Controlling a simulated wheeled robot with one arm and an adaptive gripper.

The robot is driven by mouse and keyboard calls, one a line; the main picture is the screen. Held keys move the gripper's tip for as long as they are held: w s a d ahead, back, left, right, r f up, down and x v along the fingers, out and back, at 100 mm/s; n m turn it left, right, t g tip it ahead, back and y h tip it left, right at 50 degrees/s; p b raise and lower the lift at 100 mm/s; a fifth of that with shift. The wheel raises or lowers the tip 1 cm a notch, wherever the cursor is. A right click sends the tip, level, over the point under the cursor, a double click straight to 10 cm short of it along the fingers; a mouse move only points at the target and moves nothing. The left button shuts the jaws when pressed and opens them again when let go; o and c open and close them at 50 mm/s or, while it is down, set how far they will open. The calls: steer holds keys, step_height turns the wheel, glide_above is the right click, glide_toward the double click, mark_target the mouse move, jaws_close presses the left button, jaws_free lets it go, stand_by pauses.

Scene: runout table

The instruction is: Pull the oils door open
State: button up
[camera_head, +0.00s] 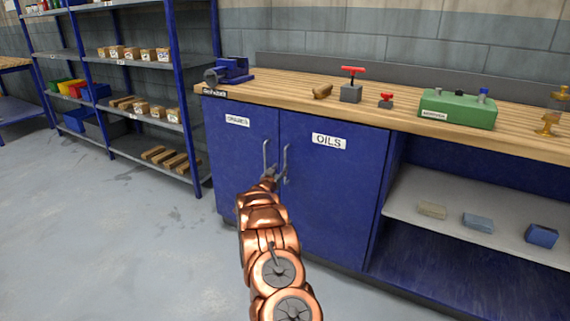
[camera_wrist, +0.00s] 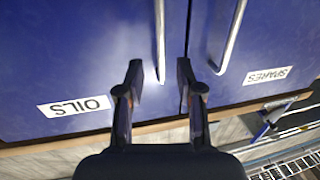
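The oils door (camera_head: 335,190) is a blue cabinet door with a white OILS label (camera_head: 329,141); it looks closed. Its grey bar handle (camera_head: 285,160) stands upright near its left edge. In the wrist view the picture is turned over, with the oils door (camera_wrist: 70,60) at left and its handle (camera_wrist: 160,35) near the middle. My gripper (camera_head: 272,176) is in front of the doors near the handles. In the wrist view my gripper (camera_wrist: 160,72) is open, and the handle's end shows between the two fingertips. I cannot tell whether they touch it.
The neighbouring blue door (camera_head: 238,150), labelled SPARES in the wrist view, has its own handle (camera_head: 266,156) close beside. A wooden worktop (camera_head: 400,108) with tools lies above. An open shelf (camera_head: 410,195) is to the right, blue racking (camera_head: 180,75) to the left. The floor (camera_head: 110,230) in front is clear.

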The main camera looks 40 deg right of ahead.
mark_target(285, 161)
steer(key=shift+b+x, duration=0.3)
steer(key=shift+x, duration=2.85)
steer(key=shift+d, duration=0.25)
steer(key=shift+w+r, duration=0.1)
steer(key=shift+w, duration=0.1)
steer(key=shift+d, duration=0.1)
jaws_close()
